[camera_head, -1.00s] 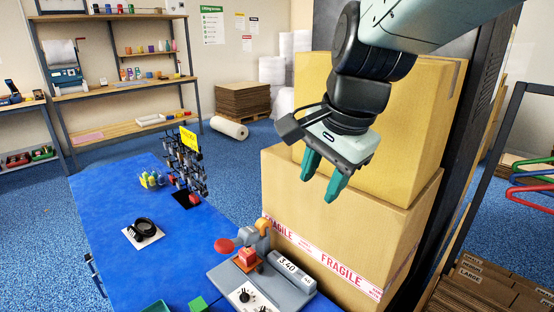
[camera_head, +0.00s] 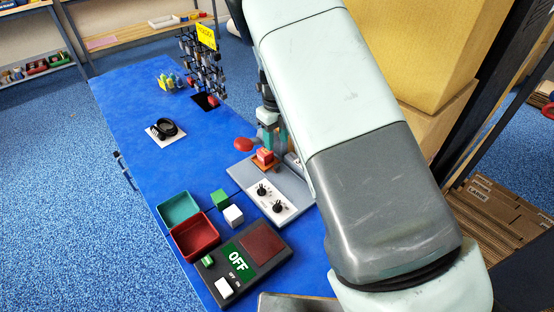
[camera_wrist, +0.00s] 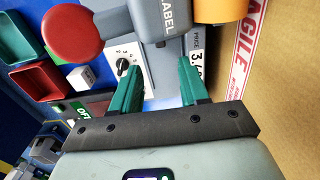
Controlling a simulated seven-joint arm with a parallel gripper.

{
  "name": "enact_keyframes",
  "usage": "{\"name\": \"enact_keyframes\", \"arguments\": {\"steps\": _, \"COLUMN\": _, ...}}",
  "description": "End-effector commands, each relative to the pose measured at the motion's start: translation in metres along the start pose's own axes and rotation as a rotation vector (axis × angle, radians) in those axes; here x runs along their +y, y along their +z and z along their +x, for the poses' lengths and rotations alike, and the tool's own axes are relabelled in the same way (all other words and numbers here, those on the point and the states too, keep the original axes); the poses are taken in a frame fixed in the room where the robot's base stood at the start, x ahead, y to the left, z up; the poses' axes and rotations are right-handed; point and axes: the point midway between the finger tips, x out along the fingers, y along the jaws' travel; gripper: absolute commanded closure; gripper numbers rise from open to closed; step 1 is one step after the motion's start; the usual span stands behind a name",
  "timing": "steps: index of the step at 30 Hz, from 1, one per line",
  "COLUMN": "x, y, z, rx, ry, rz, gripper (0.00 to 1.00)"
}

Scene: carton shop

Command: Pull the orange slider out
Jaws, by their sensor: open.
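A grey label press (camera_head: 290,190) stands on the blue table, with a red knob (camera_head: 243,145) on its left. An orange plate (camera_head: 262,165) lies on its base under a small red block (camera_head: 265,154); it is the only orange part I see there in the head view. In the wrist view, the grey head marked LABEL (camera_wrist: 172,15), the red knob (camera_wrist: 75,32) and an orange round part (camera_wrist: 220,9) show; the plate does not. My gripper (camera_wrist: 158,75) is open and empty, its teal fingers pointing at the press. In the head view my arm partly hides it.
Cartons (camera_head: 440,45) stand close on the right, with FRAGILE tape (camera_wrist: 248,40) in the wrist view. In front are a green tray (camera_head: 178,209), a red tray (camera_head: 195,236), two cubes and an OFF panel (camera_head: 275,268). The table's left middle is mostly clear.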

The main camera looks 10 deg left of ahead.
Motion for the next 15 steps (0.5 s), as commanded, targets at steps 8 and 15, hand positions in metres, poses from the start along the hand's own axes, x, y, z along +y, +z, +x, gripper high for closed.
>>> {"name": "enact_keyframes", "arguments": {"steps": 8, "x": 0.0, "y": -0.002, "z": 0.051, "rx": 0.003, "ry": 0.002, "rz": -0.001, "gripper": 0.55}}
{"name": "enact_keyframes", "arguments": {"steps": 15, "x": 0.0, "y": -0.001, "z": 0.087, "rx": 0.002, "ry": 0.001, "rz": -0.003, "gripper": 0.55}}
